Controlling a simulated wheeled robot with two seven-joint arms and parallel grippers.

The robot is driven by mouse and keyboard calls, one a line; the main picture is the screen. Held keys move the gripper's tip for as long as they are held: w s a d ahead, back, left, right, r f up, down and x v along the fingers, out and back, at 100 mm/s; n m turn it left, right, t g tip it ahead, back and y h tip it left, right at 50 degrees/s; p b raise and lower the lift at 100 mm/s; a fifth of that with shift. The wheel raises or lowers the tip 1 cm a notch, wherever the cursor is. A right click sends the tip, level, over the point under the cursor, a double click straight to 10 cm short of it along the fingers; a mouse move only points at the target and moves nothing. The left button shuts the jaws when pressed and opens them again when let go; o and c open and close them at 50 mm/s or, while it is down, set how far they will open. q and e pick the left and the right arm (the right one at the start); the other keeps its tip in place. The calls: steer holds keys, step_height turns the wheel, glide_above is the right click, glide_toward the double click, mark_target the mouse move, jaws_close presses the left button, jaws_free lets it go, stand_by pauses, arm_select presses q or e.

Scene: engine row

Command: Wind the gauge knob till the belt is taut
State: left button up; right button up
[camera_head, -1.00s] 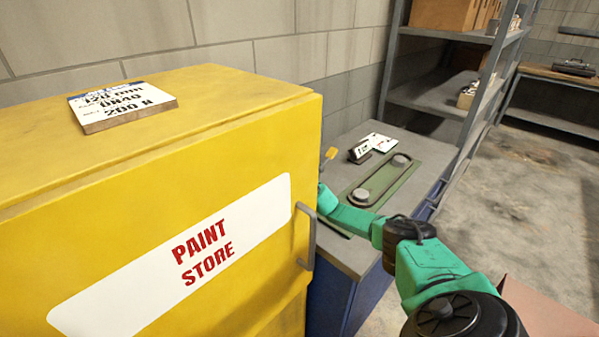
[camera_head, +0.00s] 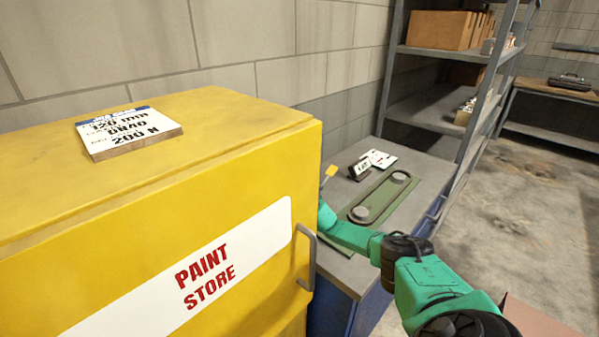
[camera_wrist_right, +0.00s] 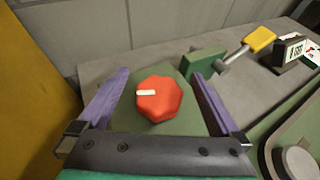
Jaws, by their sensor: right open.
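The red faceted knob (camera_wrist_right: 160,98) with a white mark pointing left shows in the right wrist view. My right gripper (camera_wrist_right: 158,76) is open, with its purple fingers on either side of the knob; I cannot tell whether they touch it. In the head view the yellow cabinet hides the knob and this gripper. The belt (camera_head: 371,190) runs around two grey pulleys on a green plate (camera_head: 380,197); how taut it is, I cannot tell. A small dark display (camera_head: 361,168) stands behind the plate. My left gripper is out of view.
The yellow paint-store cabinet (camera_head: 150,200) fills the left, with a lettered card (camera_head: 128,132) on top. A yellow-tipped lever (camera_wrist_right: 258,40) stands right of the knob. The grey bench top (camera_head: 425,175) meets metal shelving (camera_head: 435,107). Floor is open at right.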

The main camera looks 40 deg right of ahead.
step_height(320, 180, up, 8)
steer(key=p, duration=0.5)
steer(key=shift+r, duration=0.1)
arm_select(q)
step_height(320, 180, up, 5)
steer(key=shift+b, duration=0.65)
arm_select(e)
step_height(320, 180, up, 10)
steer(key=shift+r, duration=0.15)
